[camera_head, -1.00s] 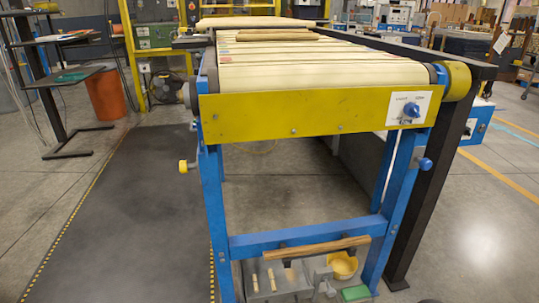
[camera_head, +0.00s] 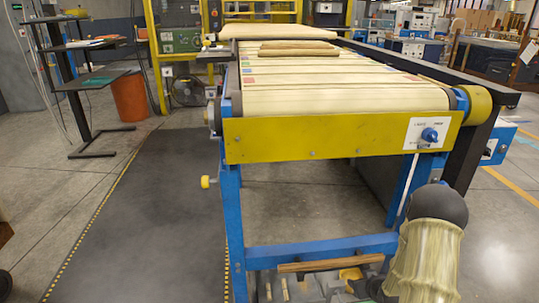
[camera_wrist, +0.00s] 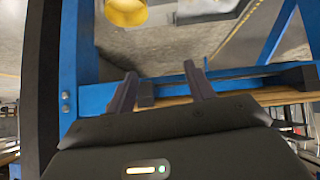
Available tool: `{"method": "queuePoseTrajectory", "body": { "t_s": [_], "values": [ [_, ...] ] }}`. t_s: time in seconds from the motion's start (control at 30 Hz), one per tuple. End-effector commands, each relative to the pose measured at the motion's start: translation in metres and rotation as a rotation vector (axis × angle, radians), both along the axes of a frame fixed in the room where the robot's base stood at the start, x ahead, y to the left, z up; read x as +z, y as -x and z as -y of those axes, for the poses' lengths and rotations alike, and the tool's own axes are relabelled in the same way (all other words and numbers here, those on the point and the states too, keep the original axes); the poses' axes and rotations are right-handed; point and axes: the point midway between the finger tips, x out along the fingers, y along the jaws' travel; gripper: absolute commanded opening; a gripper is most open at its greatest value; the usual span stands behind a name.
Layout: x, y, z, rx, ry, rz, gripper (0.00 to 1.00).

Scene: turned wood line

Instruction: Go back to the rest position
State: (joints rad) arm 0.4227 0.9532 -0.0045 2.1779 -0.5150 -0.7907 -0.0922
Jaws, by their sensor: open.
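My gripper (camera_wrist: 160,86) shows in the wrist view, its two dark fingers well apart. It holds nothing that I can see; a wooden strip (camera_wrist: 240,99) and the blue crossbar show beyond it. In the head view, part of my arm in a pale cover stands at the lower right, in front of the blue-legged conveyor (camera_head: 340,137). The gripper itself cannot be made out there.
The wooden strip (camera_head: 330,262) lies low at the conveyor's front crossbar. A yellow bowl shows in the wrist view (camera_wrist: 126,11). Wood pieces (camera_head: 300,50) lie on the belt. A dark floor mat (camera_head: 130,215) is clear at left; a tiered stand (camera_head: 90,110) stands beyond.

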Motion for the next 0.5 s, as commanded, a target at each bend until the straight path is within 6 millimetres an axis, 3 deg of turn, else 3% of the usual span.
{"method": "queuePoseTrajectory", "body": {
  "t_s": [0.03,0.27,0.5],
  "values": [
    [0.016,0.000,-0.004,-0.002,0.010,-0.016,0.53],
    [0.074,0.013,-0.025,-0.037,0.046,-0.120,0.53],
    [0.144,0.050,-0.058,-0.090,0.060,-0.251,0.53]
  ]
}}
